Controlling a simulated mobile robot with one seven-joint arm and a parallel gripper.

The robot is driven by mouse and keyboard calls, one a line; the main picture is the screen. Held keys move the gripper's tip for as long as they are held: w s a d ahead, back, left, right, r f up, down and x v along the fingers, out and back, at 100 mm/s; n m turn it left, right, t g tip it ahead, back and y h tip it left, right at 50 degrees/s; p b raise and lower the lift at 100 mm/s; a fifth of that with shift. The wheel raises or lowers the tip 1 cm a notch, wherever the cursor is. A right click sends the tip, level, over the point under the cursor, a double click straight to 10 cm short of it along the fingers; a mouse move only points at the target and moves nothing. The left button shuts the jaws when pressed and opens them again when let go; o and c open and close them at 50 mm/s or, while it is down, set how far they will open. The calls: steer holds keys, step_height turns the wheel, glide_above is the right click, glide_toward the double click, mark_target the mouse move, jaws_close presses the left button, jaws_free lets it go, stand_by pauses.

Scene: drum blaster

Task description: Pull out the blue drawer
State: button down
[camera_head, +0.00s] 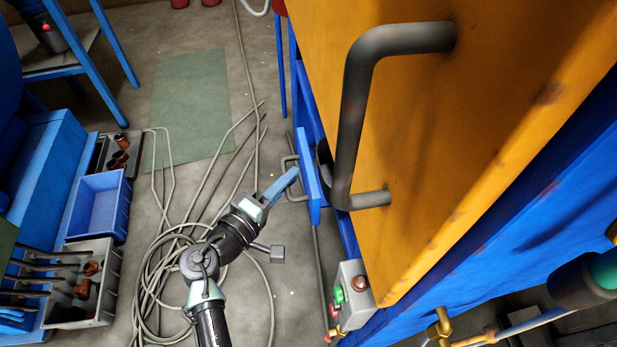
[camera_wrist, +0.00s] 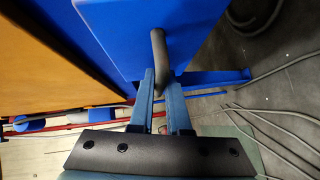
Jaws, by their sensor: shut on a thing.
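The blue drawer (camera_head: 312,190) sits low on the left side of the orange and blue cabinet. Its front panel stands out from the cabinet frame, with a gap behind it. A dark grey bar handle (camera_head: 290,160) is on its front. In the wrist view, the drawer front (camera_wrist: 130,35) fills the top middle, and the handle (camera_wrist: 158,55) runs down between my fingers. My gripper (camera_head: 291,175) is shut on this handle. The fingers also show in the wrist view (camera_wrist: 160,85), one on each side of the bar. Part of the handle is hidden by the fingers.
The orange cabinet door (camera_head: 490,130) with a large dark handle (camera_head: 355,110) fills the right. A grey button box (camera_head: 351,295) is below it. Coiled cables (camera_head: 165,270) lie on the floor. Blue and grey bins (camera_head: 100,205) stand left.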

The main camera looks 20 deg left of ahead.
steer(key=s+a+b, duration=0.1)
steer(key=s+a, duration=0.5)
steer(key=a, duration=0.3)
steer(key=shift+s+a+b, duration=0.2)
steer(key=shift+a+b, duration=0.05)
steer(key=shift+b, duration=0.15)
steer(key=c, duration=0.9)
jaws_free()
steer(key=p+v, duration=0.3)
steer(key=v, duration=1)
